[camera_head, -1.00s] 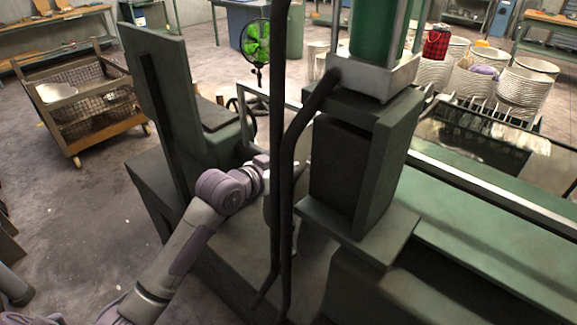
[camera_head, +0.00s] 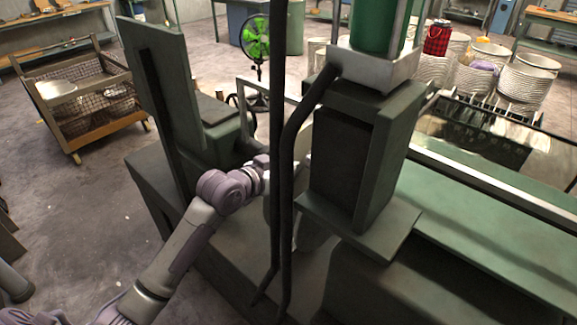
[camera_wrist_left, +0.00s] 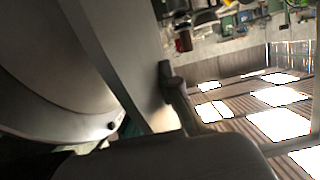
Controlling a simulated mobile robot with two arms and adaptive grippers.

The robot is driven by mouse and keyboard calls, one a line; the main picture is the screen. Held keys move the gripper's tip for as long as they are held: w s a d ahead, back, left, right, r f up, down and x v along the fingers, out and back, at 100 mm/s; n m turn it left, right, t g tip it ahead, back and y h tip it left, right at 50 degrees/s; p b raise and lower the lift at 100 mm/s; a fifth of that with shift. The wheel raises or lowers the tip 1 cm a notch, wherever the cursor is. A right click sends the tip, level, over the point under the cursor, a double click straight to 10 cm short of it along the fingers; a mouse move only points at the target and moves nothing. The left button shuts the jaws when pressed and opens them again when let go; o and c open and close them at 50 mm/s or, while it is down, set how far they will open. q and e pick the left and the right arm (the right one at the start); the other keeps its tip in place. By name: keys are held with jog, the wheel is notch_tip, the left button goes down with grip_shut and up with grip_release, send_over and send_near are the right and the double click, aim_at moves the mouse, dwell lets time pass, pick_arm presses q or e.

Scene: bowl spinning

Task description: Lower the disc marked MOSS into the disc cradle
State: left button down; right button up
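My left arm reaches in among the green machine parts in the head view. Its gripper (camera_head: 262,172) is largely hidden behind two black hoses. In the left wrist view one dark finger (camera_wrist_left: 172,85) shows against the edge of a pale flat plate. A large smooth grey metal piece with a curved rim (camera_wrist_left: 55,60) fills the left of that view. I cannot tell whether it is the disc, and no MOSS marking is readable. The other finger is not clear, so my grip cannot be told. I cannot make out the disc cradle. My right gripper is out of view.
The green machine's upright post (camera_head: 160,85) stands left of my arm and its dark housing (camera_head: 345,165) stands right. The black hoses (camera_head: 288,170) hang in front. A mesh cart (camera_head: 85,105) and a green fan (camera_head: 255,38) are beyond.

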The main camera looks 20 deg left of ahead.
pick_arm(q)
jog(key=shift+f, duration=0.1)
jog(key=shift+f, duration=0.45)
dwell(0.4)
jog(key=c, duration=1.2)
grip_release()
jog(key=shift+c, duration=0.2)
jog(key=v, duration=1.2)
jog(key=shift+f, duration=0.1)
